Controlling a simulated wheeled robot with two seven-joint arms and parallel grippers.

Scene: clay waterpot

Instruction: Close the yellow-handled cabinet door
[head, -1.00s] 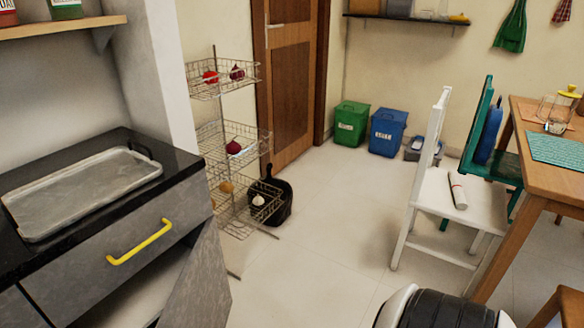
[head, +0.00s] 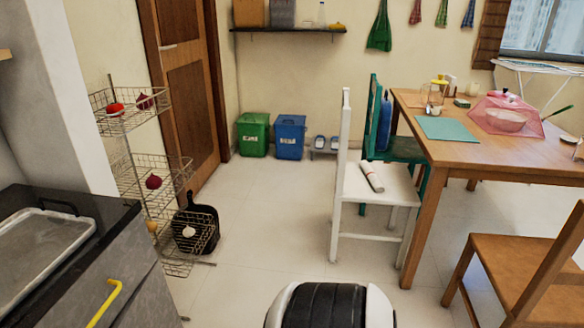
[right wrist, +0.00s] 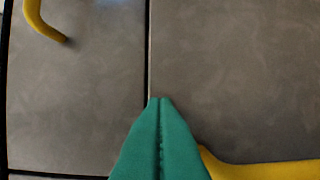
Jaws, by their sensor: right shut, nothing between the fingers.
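The grey cabinet stands at the lower left of the head view, with a yellow handle (head: 104,305) on its drawer front. Below and right of it, a grey door panel (head: 152,304) juts out at an angle, cut off by the frame's bottom. In the right wrist view my right gripper (right wrist: 160,99) has its green fingers shut and empty, in front of grey panels (right wrist: 235,70) split by a dark seam. One yellow handle (right wrist: 45,22) is at the upper left, another (right wrist: 260,170) at the lower right. Contact is unclear. My left gripper is not in view.
A wire basket rack (head: 140,175) stands beyond the cabinet. A white chair (head: 375,190) and wooden table (head: 450,145) are at the right, with a brown chair (head: 530,245) nearer. The floor (head: 265,220) between is clear.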

